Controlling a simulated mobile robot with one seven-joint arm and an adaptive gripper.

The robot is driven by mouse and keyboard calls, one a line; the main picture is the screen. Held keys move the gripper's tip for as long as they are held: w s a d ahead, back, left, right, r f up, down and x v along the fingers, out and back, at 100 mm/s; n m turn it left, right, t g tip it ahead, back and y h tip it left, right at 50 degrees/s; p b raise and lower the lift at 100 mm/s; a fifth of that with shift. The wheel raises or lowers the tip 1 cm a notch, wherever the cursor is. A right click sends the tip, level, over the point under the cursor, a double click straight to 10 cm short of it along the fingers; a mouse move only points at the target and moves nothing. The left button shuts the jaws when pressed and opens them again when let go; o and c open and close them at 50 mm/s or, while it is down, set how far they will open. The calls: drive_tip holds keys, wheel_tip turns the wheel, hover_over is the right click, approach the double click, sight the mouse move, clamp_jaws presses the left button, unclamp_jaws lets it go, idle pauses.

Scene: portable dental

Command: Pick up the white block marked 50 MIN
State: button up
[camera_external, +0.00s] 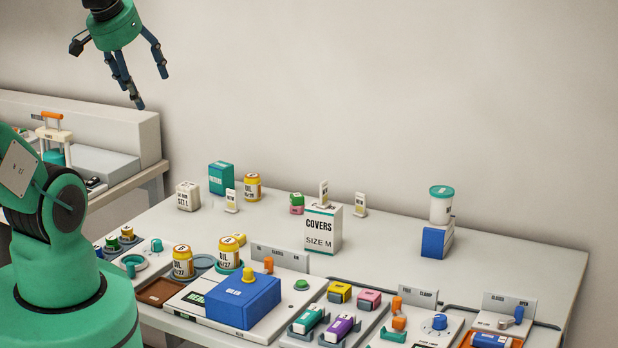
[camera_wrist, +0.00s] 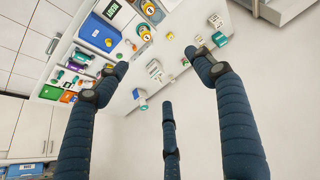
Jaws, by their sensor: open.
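Several small white upright blocks with dark print stand about the table, their markings too small to read surely, so I cannot tell which says 50 MIN. One white block (camera_external: 231,201) stands at the back left, near a teal box. Another white block (camera_external: 323,194) stands on top of the COVERS box (camera_external: 322,230). A third white block (camera_external: 360,205) stands just right of that box. My gripper (camera_external: 123,72) is open and empty, high above the back left of the table. Its spread fingers also show in the wrist view (camera_wrist: 163,78), with nothing between them.
A white cube (camera_external: 187,196), a teal box (camera_external: 221,178) and a yellow-banded jar (camera_external: 252,187) stand near the back left block. A lidded cup (camera_external: 441,204) stands on a blue-and-white box at right. Jars, a blue box (camera_external: 230,302) and controls crowd the front. The back right is clear.

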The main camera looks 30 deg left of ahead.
drive_tip(key=shift+c, duration=0.3)
drive_tip(key=g+p, duration=0.4)
drive_tip(key=g, duration=0.2)
hover_over(188, 185)
wheel_tip(188, 185, down, 32)
drive_tip(key=f, duration=0.1)
drive_tip(key=shift+w+a+r+m, duration=0.15)
drive_tip(key=shift+r+m, duration=0.1)
drive_tip(key=shift+m, duration=0.05)
drive_tip(key=shift+f, duration=0.1)
drive_tip(key=shift+f, duration=4.2)
